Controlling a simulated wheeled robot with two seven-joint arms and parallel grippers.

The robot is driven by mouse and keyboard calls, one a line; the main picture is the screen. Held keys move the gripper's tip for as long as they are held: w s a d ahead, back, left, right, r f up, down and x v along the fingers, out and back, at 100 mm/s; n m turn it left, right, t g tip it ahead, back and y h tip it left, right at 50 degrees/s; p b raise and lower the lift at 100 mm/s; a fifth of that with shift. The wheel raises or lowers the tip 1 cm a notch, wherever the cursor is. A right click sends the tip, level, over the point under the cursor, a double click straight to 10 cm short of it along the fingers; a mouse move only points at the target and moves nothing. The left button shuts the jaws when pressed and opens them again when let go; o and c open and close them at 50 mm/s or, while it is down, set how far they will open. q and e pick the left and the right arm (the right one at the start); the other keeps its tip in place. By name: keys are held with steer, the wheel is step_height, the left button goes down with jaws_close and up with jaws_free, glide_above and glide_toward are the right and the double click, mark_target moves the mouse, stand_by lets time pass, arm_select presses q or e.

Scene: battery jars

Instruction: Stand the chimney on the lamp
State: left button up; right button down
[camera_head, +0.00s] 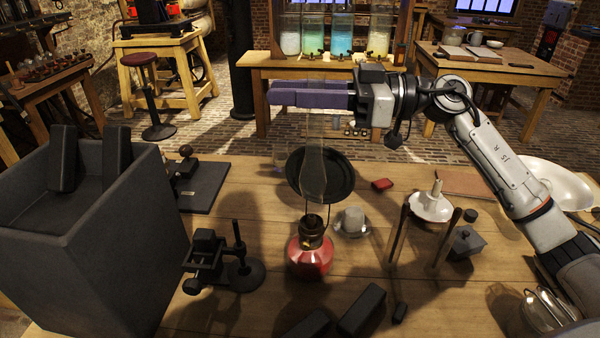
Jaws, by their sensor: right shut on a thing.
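The clear glass chimney (313,172) hangs upright, its narrow upper part at the purple fingers of my right gripper (280,94), which is shut on it. Its wider lower part is above the red lamp (310,257), which stands on the wooden table. The chimney's lower end is close over the lamp's dark burner (311,226); I cannot tell whether they touch. My left gripper is not in view.
A dark round dish (338,182) is behind the chimney. A grey box (110,255) with upright dark slabs fills the left. A black stand (243,272) is left of the lamp; a tripod with a white bowl (430,207) is to the right. Dark blocks (362,309) lie in front.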

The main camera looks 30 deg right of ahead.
step_height(320, 180, down, 7)
steer(key=shift+b, duration=0.3)
steer(key=shift+f, duration=0.1)
steer(key=c, duration=1.6)
jaws_free()
steer(key=shift+o, duration=0.2)
steer(key=b+v, duration=0.2)
steer(key=v, duration=1)
